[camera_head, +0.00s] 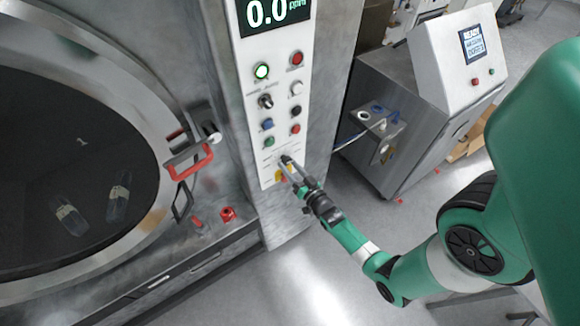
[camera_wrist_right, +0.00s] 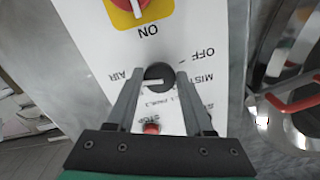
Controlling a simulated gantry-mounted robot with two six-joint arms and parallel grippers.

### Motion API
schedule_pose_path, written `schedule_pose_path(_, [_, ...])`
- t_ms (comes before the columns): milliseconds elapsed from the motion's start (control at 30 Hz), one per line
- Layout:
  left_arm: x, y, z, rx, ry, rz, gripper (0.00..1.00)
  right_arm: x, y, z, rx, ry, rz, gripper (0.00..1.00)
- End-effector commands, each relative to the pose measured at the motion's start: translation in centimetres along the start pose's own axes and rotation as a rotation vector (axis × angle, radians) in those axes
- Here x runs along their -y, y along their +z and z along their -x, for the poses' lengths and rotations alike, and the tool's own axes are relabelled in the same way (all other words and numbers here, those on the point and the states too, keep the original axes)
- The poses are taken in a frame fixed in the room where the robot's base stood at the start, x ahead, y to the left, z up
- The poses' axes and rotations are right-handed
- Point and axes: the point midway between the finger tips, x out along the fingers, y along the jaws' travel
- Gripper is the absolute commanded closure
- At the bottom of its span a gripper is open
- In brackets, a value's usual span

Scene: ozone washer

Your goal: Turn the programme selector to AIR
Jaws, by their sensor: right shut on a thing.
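The programme selector (camera_wrist_right: 160,76) is a round black knob on the white control panel, seen upside down in the right wrist view. Its white pointer line runs to the left, towards the side of the AIR lettering. OFF and MIST are printed on its right side. My right gripper (camera_wrist_right: 158,80) has one finger on each side of the knob and is shut on it. In the head view, my right gripper (camera_head: 288,163) reaches the lower part of the panel, where the fingers largely cover the selector. My left gripper is not in view.
A red and yellow switch (camera_wrist_right: 140,10) sits close to the selector. Several buttons and a toggle switch (camera_head: 266,101) are above it, under a display (camera_head: 268,14) reading 0.0. A red door handle (camera_head: 192,163) is left of the panel. A grey cabinet (camera_head: 400,120) stands right.

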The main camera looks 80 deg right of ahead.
Motion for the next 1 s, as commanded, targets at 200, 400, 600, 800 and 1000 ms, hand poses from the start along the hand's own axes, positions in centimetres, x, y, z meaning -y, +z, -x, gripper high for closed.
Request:
schedule_pose_path(200, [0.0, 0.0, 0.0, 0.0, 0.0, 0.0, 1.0, 0.0, 0.0, 0.0, -0.001, 0.0, -0.001, 0.21])
schedule_pose_path(400, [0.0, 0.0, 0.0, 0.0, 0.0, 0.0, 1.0, 0.0, 0.0, 0.0, 0.0, 0.0, 0.0, 0.21])
schedule_pose_path(600, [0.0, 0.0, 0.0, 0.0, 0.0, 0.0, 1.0, -0.1, 0.1, 1.6, 0.002, 0.001, 0.001, 0.21])
schedule_pose_path(800, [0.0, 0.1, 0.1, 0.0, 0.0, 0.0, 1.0, -0.1, 0.1, 6.3, 0.003, 0.002, 0.0, 0.21])
schedule_pose_path(1000, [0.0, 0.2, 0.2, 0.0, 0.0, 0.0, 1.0, -0.1, 0.1, 10.3, 0.001, 0.003, 0.0, 0.21])
